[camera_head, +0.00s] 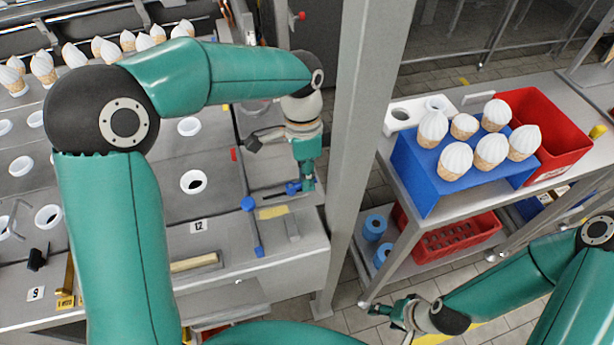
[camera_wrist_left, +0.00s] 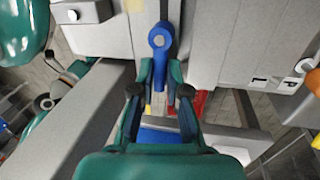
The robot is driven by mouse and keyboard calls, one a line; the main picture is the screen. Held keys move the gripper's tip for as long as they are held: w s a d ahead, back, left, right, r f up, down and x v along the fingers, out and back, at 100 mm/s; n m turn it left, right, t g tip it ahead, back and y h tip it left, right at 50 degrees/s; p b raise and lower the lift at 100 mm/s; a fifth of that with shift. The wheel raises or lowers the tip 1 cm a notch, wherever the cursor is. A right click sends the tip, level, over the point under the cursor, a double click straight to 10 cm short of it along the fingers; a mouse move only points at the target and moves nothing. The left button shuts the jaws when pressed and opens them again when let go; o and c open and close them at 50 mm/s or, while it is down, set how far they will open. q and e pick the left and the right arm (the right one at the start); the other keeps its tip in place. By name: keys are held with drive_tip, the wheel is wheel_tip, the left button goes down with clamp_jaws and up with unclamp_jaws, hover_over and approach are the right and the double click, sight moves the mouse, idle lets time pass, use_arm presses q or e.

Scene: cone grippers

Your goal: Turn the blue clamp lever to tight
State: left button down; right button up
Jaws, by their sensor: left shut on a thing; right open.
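The blue clamp lever (camera_head: 293,188) is at the right end of the grey machine bench, partly hidden by my left gripper. In the left wrist view the lever (camera_wrist_left: 160,42) has a round hub and points down between the fingers. My left gripper (camera_head: 307,184) reaches down to it and is shut on the lever; its fingers show on both sides of it in the wrist view (camera_wrist_left: 160,72). My right gripper (camera_head: 392,309) is open and empty at the lower right, over the floor, away from the lever.
A grey post (camera_head: 360,130) stands just right of my left gripper. A cart beyond it carries a blue block (camera_head: 430,180) with several cones and a red bin (camera_head: 560,150). Another blue part (camera_head: 248,204) lies left of the lever. White ring holders (camera_head: 193,182) fill the bench.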

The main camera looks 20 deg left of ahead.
use_arm(q)
drive_tip(key=shift+w+r, duration=0.1)
drive_tip(key=shift+w, duration=0.05)
drive_tip(key=c, duration=1.2)
unclamp_jaws()
drive_tip(key=r, duration=0.3)
drive_tip(key=w+a+r, duration=0.1)
drive_tip(key=r, duration=0.3)
drive_tip(key=w+r, duration=0.1)
drive_tip(key=r, duration=0.3)
drive_tip(key=shift+a+r, duration=0.15)
drive_tip(key=shift+r, duration=0.1)
drive_tip(key=shift+s, duration=0.1)
